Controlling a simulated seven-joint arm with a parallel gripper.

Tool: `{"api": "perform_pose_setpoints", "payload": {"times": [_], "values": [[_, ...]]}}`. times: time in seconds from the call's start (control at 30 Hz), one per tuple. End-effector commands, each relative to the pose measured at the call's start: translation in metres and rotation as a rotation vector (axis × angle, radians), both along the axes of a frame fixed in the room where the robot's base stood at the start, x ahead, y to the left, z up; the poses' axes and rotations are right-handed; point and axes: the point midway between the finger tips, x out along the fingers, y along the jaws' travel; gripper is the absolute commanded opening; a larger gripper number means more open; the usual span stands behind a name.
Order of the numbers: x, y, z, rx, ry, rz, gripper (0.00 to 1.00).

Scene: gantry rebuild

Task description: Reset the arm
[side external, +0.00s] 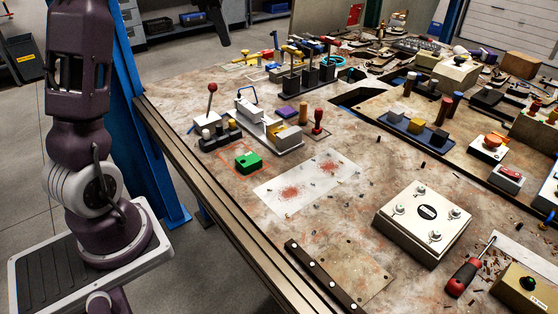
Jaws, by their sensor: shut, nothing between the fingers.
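My arm stands at the left of the side external view, with its upper part cut off by the top edge. The dark end of my gripper (223,40) hangs at the top edge, left of the middle, and most of it is out of frame. It is shut and empty. It is up in the air, apart from the bench, with nothing touching it.
The worn workbench (225,205) carries a green block (248,162) in a red outline, a lever box (207,120), a white box with knobs (424,219) and a screwdriver (468,274). A blue post (135,120) stands beside my arm. The back is crowded.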

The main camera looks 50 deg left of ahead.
Motion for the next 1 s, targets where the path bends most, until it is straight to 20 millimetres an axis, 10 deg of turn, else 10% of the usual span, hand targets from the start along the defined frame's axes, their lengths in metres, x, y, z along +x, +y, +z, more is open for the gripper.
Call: {"api": "perform_pose_setpoints", "payload": {"times": [0.2, 0.33, 0.53, 1.0], "values": [[-0.093, -0.189, 0.031, 0.308, -0.132, -1.162, 0.0], [-0.171, -0.256, 0.004, 0.598, -0.145, -1.821, 0.0], [-0.23, -0.282, -0.038, 0.88, -0.089, -2.325, 0.0], [-0.234, -0.282, -0.042, 0.902, -0.08, -2.368, 0.0]]}}
